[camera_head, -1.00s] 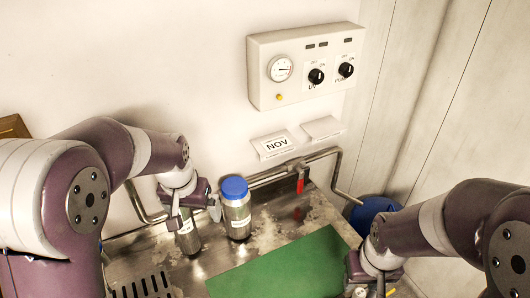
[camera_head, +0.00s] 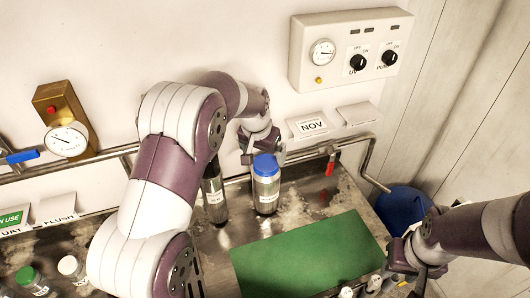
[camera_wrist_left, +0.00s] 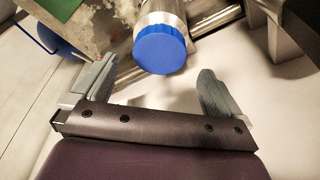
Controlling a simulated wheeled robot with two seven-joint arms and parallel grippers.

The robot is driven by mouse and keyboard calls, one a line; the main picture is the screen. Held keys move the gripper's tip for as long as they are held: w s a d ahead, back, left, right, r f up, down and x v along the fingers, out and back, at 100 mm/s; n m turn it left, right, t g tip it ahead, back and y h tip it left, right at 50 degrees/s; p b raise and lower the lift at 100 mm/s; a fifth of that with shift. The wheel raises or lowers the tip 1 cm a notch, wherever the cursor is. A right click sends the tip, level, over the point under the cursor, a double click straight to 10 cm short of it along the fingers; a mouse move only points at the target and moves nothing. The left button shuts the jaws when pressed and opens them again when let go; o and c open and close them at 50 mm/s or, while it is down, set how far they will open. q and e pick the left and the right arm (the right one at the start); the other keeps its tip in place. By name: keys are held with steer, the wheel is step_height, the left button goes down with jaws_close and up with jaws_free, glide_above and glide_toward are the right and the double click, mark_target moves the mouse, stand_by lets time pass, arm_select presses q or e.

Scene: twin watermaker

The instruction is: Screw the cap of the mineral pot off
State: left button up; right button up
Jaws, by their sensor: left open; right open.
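My left gripper (camera_head: 262,146) is open just behind and above the cap. In the left wrist view, the cap (camera_wrist_left: 160,50) lies between the lines of the two spread fingers (camera_wrist_left: 155,84), toward their tips; I see no contact. My right gripper (camera_head: 408,268) is at the lower right, open and away from the pot.
A green mat (camera_head: 310,255) lies in front. A pipe with a red-handled valve (camera_head: 331,160) runs behind. Green-capped (camera_head: 28,277) and white-capped (camera_head: 70,267) containers are at the lower left.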

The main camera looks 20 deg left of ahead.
mark_target(266, 163)
arm_select(q)
steer(key=p+x, duration=0.1)
steer(key=x, duration=0.3)
steer(key=shift+w+d+f, duration=0.1)
steer(key=shift+w+f, duration=0.05)
steer(key=shift+f, duration=0.1)
steer(key=shift+c, duration=0.3)
steer(key=c, duration=1.3)
